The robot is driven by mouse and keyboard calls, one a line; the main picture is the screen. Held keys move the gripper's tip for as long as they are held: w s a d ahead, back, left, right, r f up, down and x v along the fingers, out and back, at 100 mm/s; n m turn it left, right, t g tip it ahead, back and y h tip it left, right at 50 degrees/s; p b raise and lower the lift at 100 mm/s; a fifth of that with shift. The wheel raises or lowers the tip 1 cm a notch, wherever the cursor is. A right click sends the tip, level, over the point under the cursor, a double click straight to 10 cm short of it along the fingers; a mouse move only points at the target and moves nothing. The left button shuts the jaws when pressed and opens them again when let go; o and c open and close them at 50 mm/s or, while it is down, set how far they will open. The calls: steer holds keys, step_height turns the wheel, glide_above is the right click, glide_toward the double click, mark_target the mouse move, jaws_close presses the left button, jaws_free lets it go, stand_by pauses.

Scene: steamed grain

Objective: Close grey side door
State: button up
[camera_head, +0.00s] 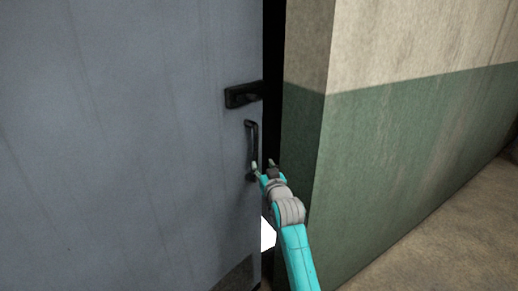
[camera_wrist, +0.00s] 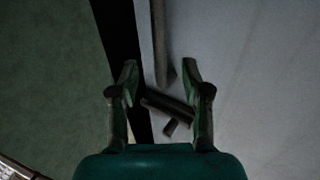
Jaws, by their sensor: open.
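The grey side door (camera_head: 130,140) fills the left of the head view. It stands slightly ajar, with a dark gap along its right edge. A black latch plate (camera_head: 242,95) and, below it, a black vertical pull handle (camera_head: 252,145) sit near that edge. My gripper (camera_head: 262,165) is open, its fingertips by the handle's lower end; I cannot tell whether they touch it. In the wrist view, the door (camera_wrist: 255,70) is on the right. The handle (camera_wrist: 161,45) and a dark bar-like part (camera_wrist: 168,108) show between or beyond my gripper's spread fingers (camera_wrist: 160,66).
A wall (camera_head: 400,150), green below and beige above, stands right of the gap. It also shows in the wrist view (camera_wrist: 50,80). Brown floor (camera_head: 440,240) lies clear at the lower right. A bright white patch (camera_head: 267,234) shows low in the gap.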

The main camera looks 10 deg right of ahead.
mark_target(257, 152)
steer(key=shift+w+a+r, duration=0.1)
steer(key=shift+w+r, duration=0.05)
steer(key=shift+w, duration=5.35)
jaws_close()
